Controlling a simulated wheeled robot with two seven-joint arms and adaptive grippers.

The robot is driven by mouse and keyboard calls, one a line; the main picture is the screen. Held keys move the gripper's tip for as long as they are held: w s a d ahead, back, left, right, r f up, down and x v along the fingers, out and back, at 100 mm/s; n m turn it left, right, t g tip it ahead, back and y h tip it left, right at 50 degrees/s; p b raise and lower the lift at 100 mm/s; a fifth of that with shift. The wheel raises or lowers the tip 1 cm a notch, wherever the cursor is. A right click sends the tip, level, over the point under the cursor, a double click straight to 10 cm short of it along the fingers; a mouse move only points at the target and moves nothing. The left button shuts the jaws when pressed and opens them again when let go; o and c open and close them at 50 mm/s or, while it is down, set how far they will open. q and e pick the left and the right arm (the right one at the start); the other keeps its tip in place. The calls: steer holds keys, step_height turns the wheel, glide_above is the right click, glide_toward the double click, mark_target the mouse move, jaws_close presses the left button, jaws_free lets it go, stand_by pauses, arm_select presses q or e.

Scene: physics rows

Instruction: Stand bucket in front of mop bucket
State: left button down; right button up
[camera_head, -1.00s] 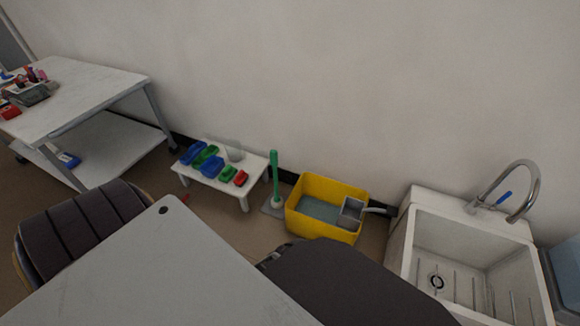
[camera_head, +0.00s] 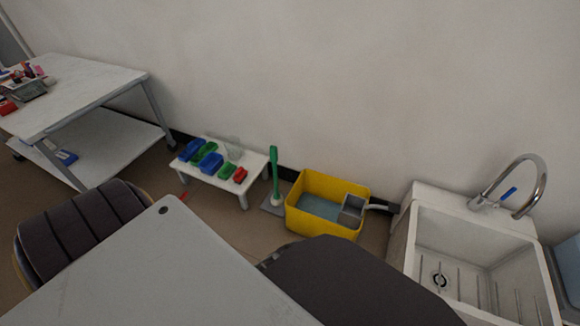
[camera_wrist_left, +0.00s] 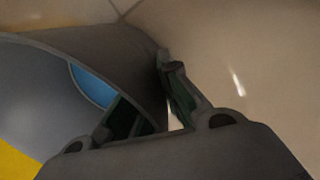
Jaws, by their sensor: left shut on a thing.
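The yellow mop bucket (camera_head: 322,227) stands on the floor by the wall, left of the sink, with blue-grey water and a grey wringer in it. In the left wrist view, my left gripper (camera_wrist_left: 153,100) is shut on a grey, curved, rounded thing, which appears to be the bucket (camera_wrist_left: 40,75). Only part of it shows, cut off by the left edge. A blue patch lies within its outline, and a yellow patch shows at the lower left corner. Neither gripper shows in the head view, and I cannot make out the bucket there. My right gripper is not in view.
A green-handled tool (camera_head: 275,175) stands between the mop bucket and a low white table (camera_head: 222,178) with coloured containers. A white sink (camera_head: 470,262) is at the right. A dark chair (camera_head: 85,235) stands at the left.

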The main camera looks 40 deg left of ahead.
arm_select(q)
steer(key=shift+w, duration=0.1)
stand_by(0.3)
steer(key=c, duration=1.6)
jaws_free()
steer(key=shift+f, duration=0.1)
steer(key=shift+r, duration=0.2)
